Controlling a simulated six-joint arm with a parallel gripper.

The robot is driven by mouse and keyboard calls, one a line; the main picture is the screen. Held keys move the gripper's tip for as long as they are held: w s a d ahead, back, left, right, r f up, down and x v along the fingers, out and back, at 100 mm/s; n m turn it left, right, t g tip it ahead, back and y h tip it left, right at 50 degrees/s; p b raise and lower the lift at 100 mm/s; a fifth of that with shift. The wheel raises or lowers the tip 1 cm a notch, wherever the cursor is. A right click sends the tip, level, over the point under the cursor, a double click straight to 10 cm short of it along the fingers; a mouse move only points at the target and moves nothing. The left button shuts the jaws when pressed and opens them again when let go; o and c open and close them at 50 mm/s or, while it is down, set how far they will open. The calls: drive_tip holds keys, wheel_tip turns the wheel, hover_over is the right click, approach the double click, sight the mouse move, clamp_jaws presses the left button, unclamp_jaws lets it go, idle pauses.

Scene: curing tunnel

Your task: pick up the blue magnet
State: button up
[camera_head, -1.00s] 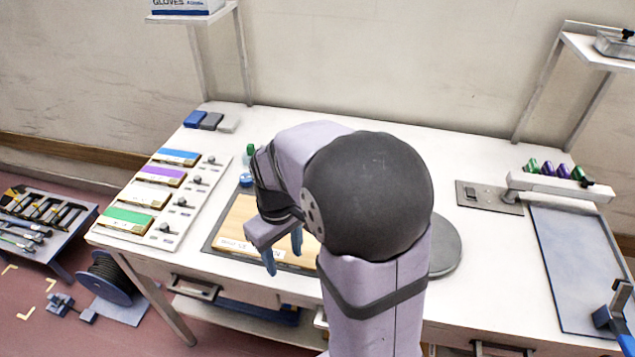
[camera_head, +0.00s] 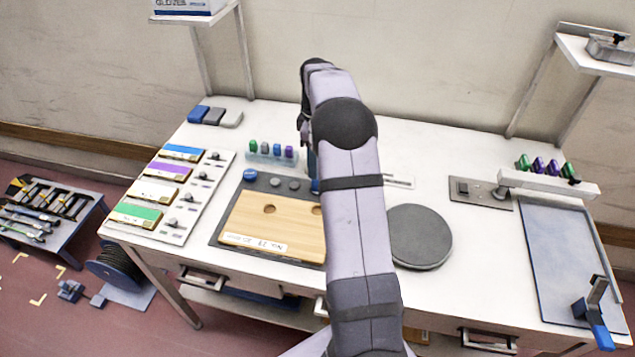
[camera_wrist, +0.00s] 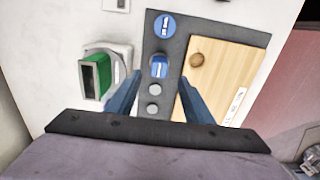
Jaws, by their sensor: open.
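A small round blue piece that looks like the blue magnet (camera_wrist: 159,65) sits on a dark mat (camera_wrist: 173,46) in the wrist view. It shows between the tips of my gripper (camera_wrist: 160,78), whose blue fingers are spread with nothing held. I cannot tell the height of the fingertips over it. In the head view a blue round piece (camera_head: 316,186) shows beside my arm, below the gripper, which is mostly hidden there. Another blue round piece (camera_head: 250,174) lies at the left end of the row, with grey round pieces (camera_head: 275,182) between.
A wooden board (camera_head: 272,228) lies in front of the row. A clear rack (camera_head: 272,158) with several coloured pieces stands behind it. In the wrist view a green block in a pale holder (camera_wrist: 97,75) is left of the fingers, and a flat blue sign (camera_wrist: 165,25) is above.

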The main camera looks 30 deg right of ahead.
drive_tip(key=shift+d+f+p, duration=0.15)
drive_tip(key=shift+f+p, duration=1.55)
drive_tip(key=shift+f, duration=1.95)
drive_tip(key=shift+c, duration=0.6)
clamp_jaws()
drive_tip(key=shift+r, duration=0.1)
